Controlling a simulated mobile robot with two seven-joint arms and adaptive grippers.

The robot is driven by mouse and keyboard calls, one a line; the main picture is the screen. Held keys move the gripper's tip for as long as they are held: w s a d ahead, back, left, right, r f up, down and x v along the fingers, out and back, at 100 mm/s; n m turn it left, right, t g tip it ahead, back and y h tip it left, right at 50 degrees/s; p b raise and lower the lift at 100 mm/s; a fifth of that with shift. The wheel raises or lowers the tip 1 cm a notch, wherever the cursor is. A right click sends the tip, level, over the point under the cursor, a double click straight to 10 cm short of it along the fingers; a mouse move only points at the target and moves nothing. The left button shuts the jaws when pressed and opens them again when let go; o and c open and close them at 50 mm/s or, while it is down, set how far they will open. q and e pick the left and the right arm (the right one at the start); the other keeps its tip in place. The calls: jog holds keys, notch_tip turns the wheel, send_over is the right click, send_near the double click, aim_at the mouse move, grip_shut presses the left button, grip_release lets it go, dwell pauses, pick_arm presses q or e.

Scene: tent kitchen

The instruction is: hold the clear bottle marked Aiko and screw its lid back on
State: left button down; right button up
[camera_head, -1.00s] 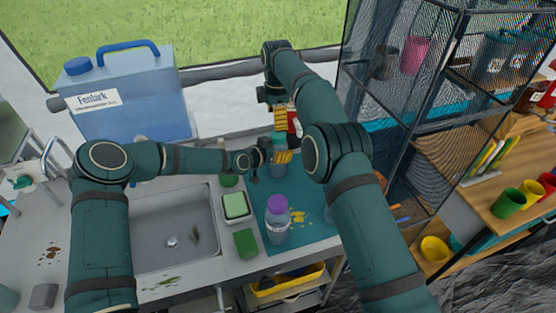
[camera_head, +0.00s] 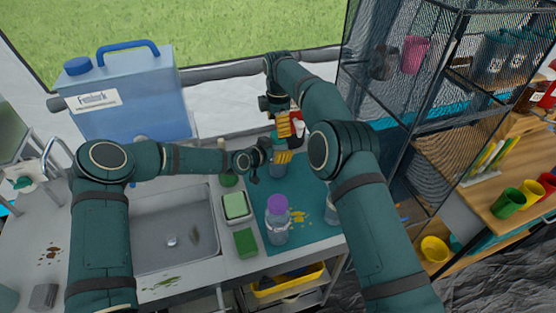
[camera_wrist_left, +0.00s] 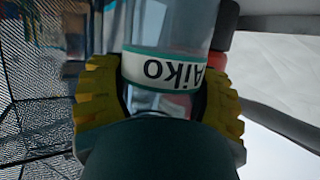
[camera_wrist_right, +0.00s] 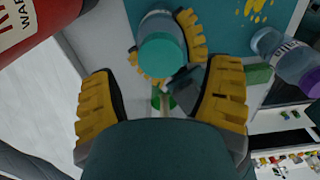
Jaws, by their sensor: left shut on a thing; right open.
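The clear bottle with its Aiko label shows upside down in the left wrist view (camera_wrist_left: 165,70), between yellow finger pads. My left gripper (camera_head: 279,159) is shut around the bottle, which stands upright at the back of the teal mat (camera_head: 310,172). The teal lid (camera_wrist_right: 163,53) sits at the bottle's top in the right wrist view; whether it is screwed tight cannot be told. My right gripper (camera_wrist_right: 165,98) is open above the bottle, its fingers apart and empty, with the lid a little beyond them. In the head view the right gripper (camera_head: 286,124) is directly above the left.
A purple-lidded bottle (camera_head: 278,222) stands on the mat near the front, with another bottle (camera_head: 330,210) partly behind my right arm. A red container (camera_wrist_right: 30,22) is close to the right gripper. The sink (camera_head: 170,240) is left, the mesh shelf (camera_head: 405,110) right.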

jog(key=shift+f, duration=1.9)
jog(key=c, duration=1.3)
jog(key=shift+m, duration=1.6)
jog(key=o, duration=1.3)
jog(key=shift+c, duration=0.2)
